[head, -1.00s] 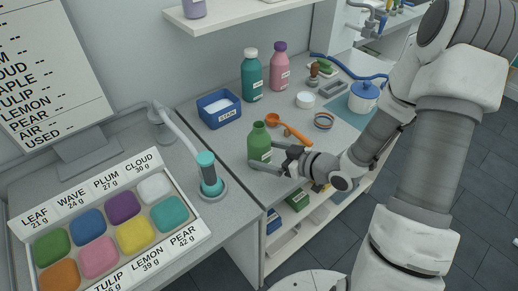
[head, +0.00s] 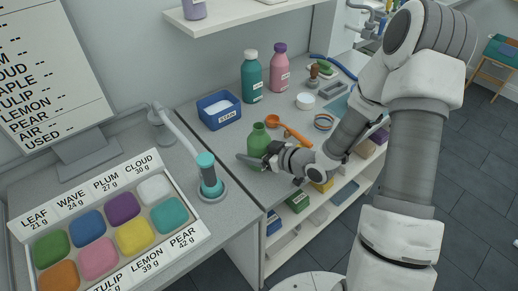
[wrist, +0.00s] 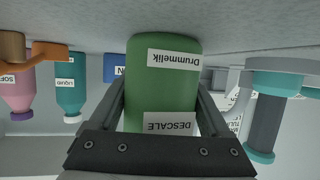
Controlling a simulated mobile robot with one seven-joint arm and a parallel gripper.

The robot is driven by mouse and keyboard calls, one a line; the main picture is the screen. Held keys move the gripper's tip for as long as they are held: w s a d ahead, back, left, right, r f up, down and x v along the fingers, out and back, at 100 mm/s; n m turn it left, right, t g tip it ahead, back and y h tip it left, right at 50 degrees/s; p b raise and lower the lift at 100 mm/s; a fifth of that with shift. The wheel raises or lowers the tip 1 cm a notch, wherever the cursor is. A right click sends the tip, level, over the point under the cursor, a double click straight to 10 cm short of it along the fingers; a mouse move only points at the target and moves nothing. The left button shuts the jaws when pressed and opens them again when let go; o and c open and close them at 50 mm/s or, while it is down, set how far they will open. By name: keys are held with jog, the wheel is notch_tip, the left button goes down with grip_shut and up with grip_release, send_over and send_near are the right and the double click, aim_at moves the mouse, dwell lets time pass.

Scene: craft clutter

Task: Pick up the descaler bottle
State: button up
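The descaler bottle (head: 258,141) is green and stands upright on the counter near its front edge. In the wrist view, which looks upside down, the bottle (wrist: 163,80) fills the middle, with labels reading "Drummelik" and "DESCALE". My gripper (head: 255,161) is low at the bottle, reaching in from the right. Its two fingers (wrist: 162,88) lie on either side of the bottle and look open around it. I cannot make out firm contact. Part of the bottle's lower side is hidden by the gripper in the head view.
A blue bin (head: 219,112), a teal bottle (head: 251,80) and a pink bottle (head: 279,72) stand behind. An orange scoop (head: 274,121) and white jar (head: 305,101) lie close by. A teal-topped stand (head: 208,172) is left. Open shelves (head: 300,222) lie below the edge.

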grip_shut()
jog(key=shift+r, duration=0.25)
